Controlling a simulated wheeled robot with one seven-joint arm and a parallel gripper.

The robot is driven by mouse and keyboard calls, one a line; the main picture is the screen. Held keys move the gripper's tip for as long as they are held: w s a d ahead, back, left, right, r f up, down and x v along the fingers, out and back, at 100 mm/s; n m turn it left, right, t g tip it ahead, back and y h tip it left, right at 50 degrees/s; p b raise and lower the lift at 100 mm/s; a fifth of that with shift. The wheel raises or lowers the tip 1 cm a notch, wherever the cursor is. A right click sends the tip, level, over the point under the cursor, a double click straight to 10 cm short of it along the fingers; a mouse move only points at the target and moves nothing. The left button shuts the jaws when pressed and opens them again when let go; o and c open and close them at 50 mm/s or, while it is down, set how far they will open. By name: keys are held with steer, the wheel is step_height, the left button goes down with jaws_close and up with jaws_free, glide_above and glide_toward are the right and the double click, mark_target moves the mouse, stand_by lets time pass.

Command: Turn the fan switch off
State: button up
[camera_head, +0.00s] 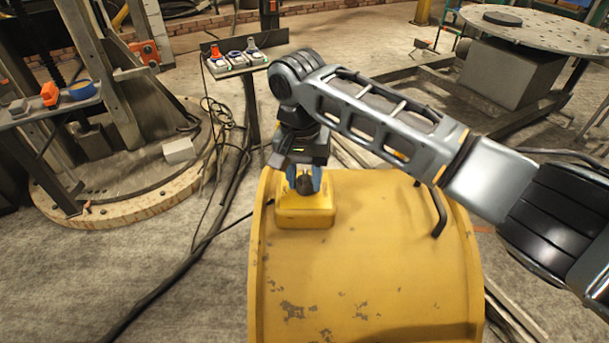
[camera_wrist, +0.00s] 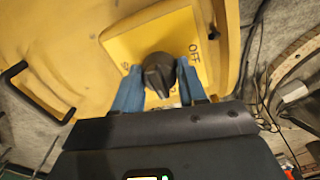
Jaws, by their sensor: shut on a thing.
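The fan switch is a yellow box (camera_head: 305,212) on the far left part of the top of a large yellow housing (camera_head: 370,270). A dark round knob (camera_head: 304,184) stands up from it; it also shows in the wrist view (camera_wrist: 158,72). My gripper (camera_head: 303,180) reaches down from above, with its two blue fingers on either side of the knob and closed on it. In the wrist view my gripper (camera_wrist: 158,85) has the knob between its fingertips. "OFF" lettering (camera_wrist: 193,65) shows on the box right of the knob. Other markings are partly hidden by the fingers.
A black handle (camera_head: 437,210) rises from the housing's right side. A small stand with coloured switches (camera_head: 235,60) is behind on the left. Cables (camera_head: 190,260) run along the floor at left. A round perforated table (camera_head: 540,30) stands at the back right.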

steer(key=shift+r+p, duration=0.15)
steer(key=shift+p, duration=0.35)
steer(key=p, duration=0.1)
steer(key=n+p, duration=0.1)
steer(key=p, duration=0.1)
steer(key=shift+s+r+n+p, duration=0.15)
steer(key=shift+n+p, duration=0.15)
steer(key=n+p, duration=0.3)
steer(key=shift+p, duration=0.4)
steer(key=n, duration=0.2)
steer(key=n+p, duration=0.1)
steer(key=n, duration=0.1)
steer(key=n+p, duration=0.1)
steer(key=n, duration=0.1)
steer(key=shift+f, duration=0.25)
steer(key=n+p, duration=0.1)
steer(key=n, duration=0.2)
steer(key=shift+n+t, duration=0.3)
steer(key=shift+n, duration=0.1)
steer(key=shift+n+y+p, duration=0.3)
steer(key=shift+n+p, duration=0.1)
steer(key=shift+n, duration=1.5)
steer(key=o, duration=1.1)
steer(key=shift+c, duration=0.2)
